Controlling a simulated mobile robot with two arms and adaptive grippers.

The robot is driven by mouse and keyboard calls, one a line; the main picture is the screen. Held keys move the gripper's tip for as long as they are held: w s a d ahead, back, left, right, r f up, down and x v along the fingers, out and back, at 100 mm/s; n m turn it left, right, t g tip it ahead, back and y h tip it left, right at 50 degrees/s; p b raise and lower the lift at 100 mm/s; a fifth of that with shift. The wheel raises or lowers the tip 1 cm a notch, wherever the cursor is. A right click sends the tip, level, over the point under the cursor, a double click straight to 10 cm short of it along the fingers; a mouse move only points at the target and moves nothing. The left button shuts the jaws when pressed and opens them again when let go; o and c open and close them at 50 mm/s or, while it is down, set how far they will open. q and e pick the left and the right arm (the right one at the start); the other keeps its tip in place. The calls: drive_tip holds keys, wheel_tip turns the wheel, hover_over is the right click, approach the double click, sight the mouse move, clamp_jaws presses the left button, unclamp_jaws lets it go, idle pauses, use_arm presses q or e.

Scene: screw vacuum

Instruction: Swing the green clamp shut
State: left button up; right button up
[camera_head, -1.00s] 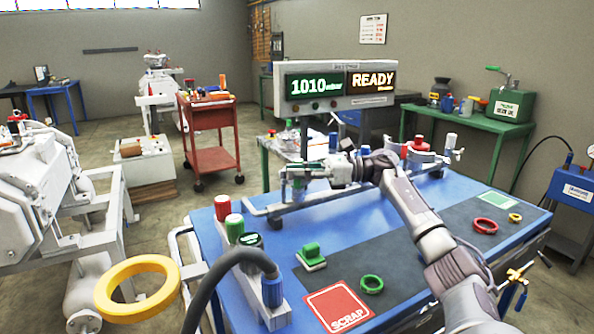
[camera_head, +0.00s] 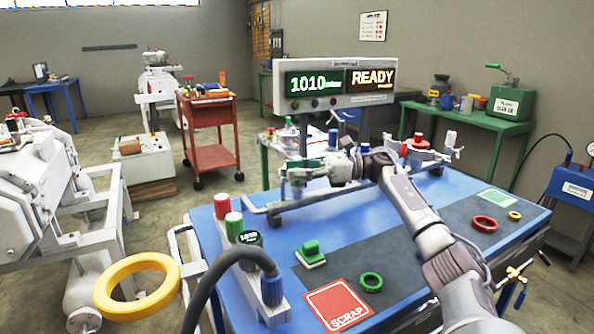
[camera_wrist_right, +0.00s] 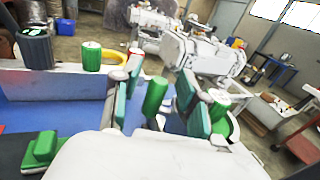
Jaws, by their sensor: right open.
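In the head view, my right gripper (camera_head: 303,166) is over the left part of the metal rail on the blue bench. Green parts, which I take for the green clamp, show in the right wrist view: a green upright cylinder (camera_wrist_right: 155,95) stands between my open fingers. The gripper (camera_wrist_right: 155,92) has teal pads, with gaps visible beside the cylinder. In the head view the clamp is mostly hidden behind the gripper, and its swing position cannot be told. My left gripper is out of view.
A red clamp-like fitting (camera_head: 418,143) stands at the rail's right end. A box with red and green knobs (camera_head: 234,227) is at the bench's left edge, beside a thick grey hose (camera_head: 225,262). A green block (camera_head: 312,250) and green ring (camera_head: 371,282) lie in front. The display (camera_head: 338,83) stands behind.

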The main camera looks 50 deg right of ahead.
drive_tip(key=v, duration=1.2)
drive_tip(key=shift+w, duration=0.1)
